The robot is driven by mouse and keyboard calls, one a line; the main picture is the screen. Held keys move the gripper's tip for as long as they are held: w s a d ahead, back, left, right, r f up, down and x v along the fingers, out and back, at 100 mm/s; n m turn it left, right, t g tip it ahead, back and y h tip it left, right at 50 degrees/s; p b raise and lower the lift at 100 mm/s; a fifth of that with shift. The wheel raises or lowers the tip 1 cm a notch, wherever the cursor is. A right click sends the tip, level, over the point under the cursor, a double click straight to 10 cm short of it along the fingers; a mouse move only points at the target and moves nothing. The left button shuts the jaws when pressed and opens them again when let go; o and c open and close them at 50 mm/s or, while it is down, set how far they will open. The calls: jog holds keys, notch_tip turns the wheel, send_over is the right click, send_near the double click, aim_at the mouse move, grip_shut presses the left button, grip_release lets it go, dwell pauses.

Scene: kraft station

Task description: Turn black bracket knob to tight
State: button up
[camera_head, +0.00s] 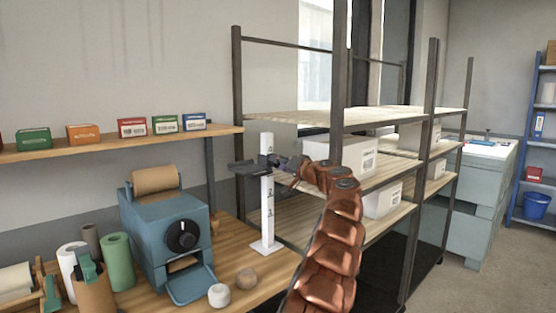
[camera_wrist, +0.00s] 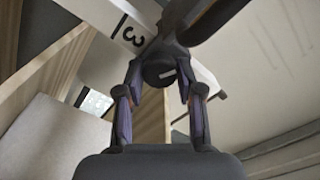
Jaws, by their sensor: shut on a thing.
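The black bracket (camera_head: 246,167) sits on a white upright post (camera_head: 267,212) with printed numbers, high up near the shelf. Its round black knob (camera_wrist: 157,73) shows between my fingertips in the wrist view, with a short white mark on its face. My gripper (camera_wrist: 160,84) is shut on the knob, one finger on each side. In the head view my gripper (camera_head: 281,161) meets the bracket from the right. Part of the post (camera_wrist: 112,20) with a "3" shows behind the knob. The labels tight or loose are not visible.
A blue machine (camera_head: 165,233) with a black dial stands on the wooden bench (camera_head: 243,262), left of the post. Small boxes line the wall shelf (camera_head: 100,148). A metal rack (camera_head: 340,120) with white bins stands close to my arm on the right.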

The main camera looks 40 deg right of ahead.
jog(key=m+p, duration=0.7)
jog(key=m, duration=0.4)
jog(key=shift+m, duration=0.3)
jog(key=shift+d+f, duration=0.1)
dwell(0.3)
jog(key=o, duration=1.1)
jog(key=shift+s+f, duration=0.1)
jog(key=shift+s, duration=5.9)
